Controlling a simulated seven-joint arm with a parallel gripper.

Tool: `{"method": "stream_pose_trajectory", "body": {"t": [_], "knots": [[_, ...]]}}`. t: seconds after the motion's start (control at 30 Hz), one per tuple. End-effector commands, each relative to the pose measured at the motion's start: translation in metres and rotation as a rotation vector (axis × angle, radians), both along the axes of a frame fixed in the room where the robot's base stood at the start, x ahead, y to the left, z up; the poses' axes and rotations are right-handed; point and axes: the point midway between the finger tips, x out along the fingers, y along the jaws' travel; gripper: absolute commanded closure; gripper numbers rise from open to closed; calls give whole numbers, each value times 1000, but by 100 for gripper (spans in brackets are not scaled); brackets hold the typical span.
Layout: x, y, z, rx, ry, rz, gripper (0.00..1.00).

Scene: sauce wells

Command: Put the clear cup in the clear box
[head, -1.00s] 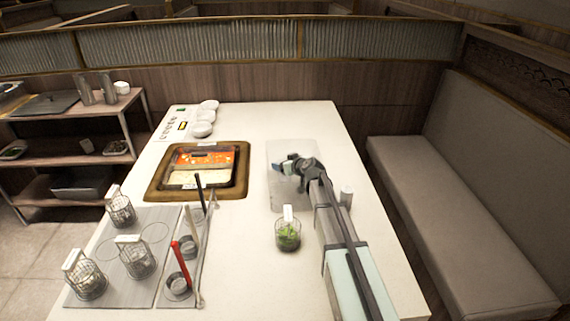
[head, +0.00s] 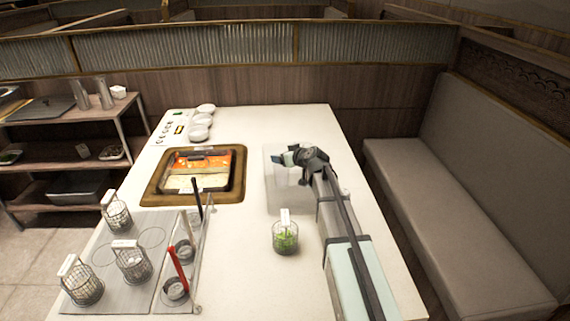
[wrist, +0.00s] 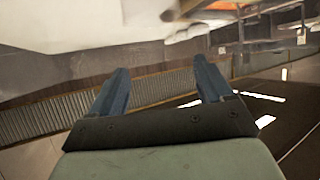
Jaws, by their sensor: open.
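The clear box (head: 276,201) is a pale, see-through shape on the right half of the white table in the head view. My gripper (head: 281,158) is above its far part, with fingers pointing left. In the wrist view my gripper (wrist: 160,88) has its two blue fingers apart, with nothing seen between them. I cannot make out the clear cup for certain; a faint pale shape inside the box below my gripper may be it. My arm covers the box's right side.
A wire basket with green food (head: 286,238) stands in front of the box. Wire baskets (head: 132,262) and a red-handled tool (head: 178,264) are at front left. Small white bowls (head: 200,127) stand at the back.

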Motion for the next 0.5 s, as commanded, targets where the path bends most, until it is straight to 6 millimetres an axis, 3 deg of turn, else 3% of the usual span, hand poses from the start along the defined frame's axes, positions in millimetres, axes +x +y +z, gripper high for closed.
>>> {"method": "stream_pose_trajectory", "body": {"t": [0.2, 0.5], "knots": [[0, 0, 14, -1, -1, 0, 20], [0, 0, 16, 0, 0, 0, 20]]}}
